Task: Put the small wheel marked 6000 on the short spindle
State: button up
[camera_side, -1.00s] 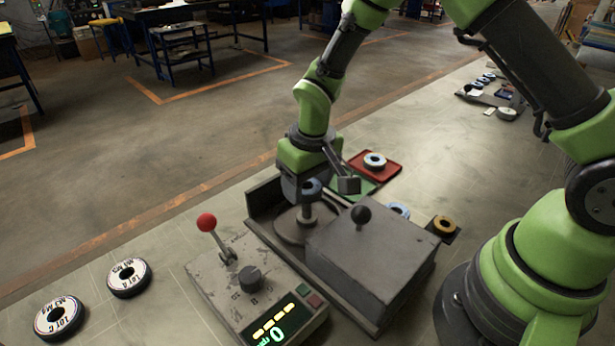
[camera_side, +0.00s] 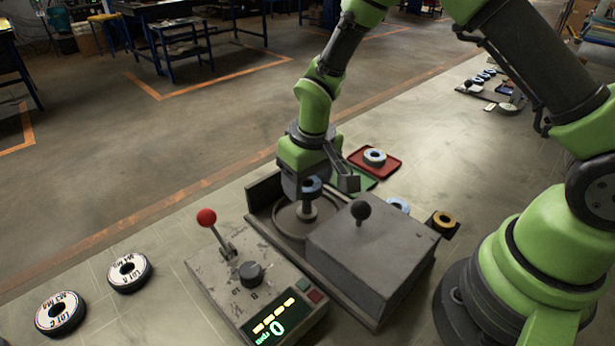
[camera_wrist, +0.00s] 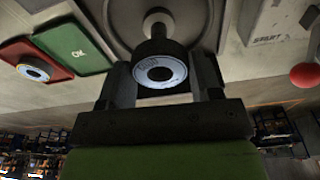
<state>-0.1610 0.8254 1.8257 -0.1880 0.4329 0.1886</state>
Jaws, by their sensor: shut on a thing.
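My gripper (camera_wrist: 163,78) is shut on a small wheel with a pale blue face (camera_wrist: 160,60), one finger on each side of it. The wheel also shows in the side view (camera_side: 312,184), just under the wrist. Its marking is too small to read. A spindle (camera_side: 307,210) stands on the round plate of the machine, in line below the wheel. In the wrist view, the spindle's pale metal (camera_wrist: 157,18) shows behind the wheel's dark body. I cannot tell whether the wheel is around the spindle or just above it.
A grey box (camera_side: 372,255) with a black-knobbed lever stands right beside the spindle. A control panel (camera_side: 255,290) with a red-knobbed lever is in front. A red tray (camera_side: 390,168) with a wheel and a green tray (camera_side: 362,182) lie behind. Two large discs lie at left.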

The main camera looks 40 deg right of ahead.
aim_at(308, 212)
jog(key=shift+f, duration=0.65)
dwell(0.8)
jog(key=shift+f, duration=1.5)
jog(key=shift+f, duration=0.2)
jog(key=o, duration=1.3)
jog(key=shift+c, duration=0.2)
jog(key=shift+r, duration=3.8)
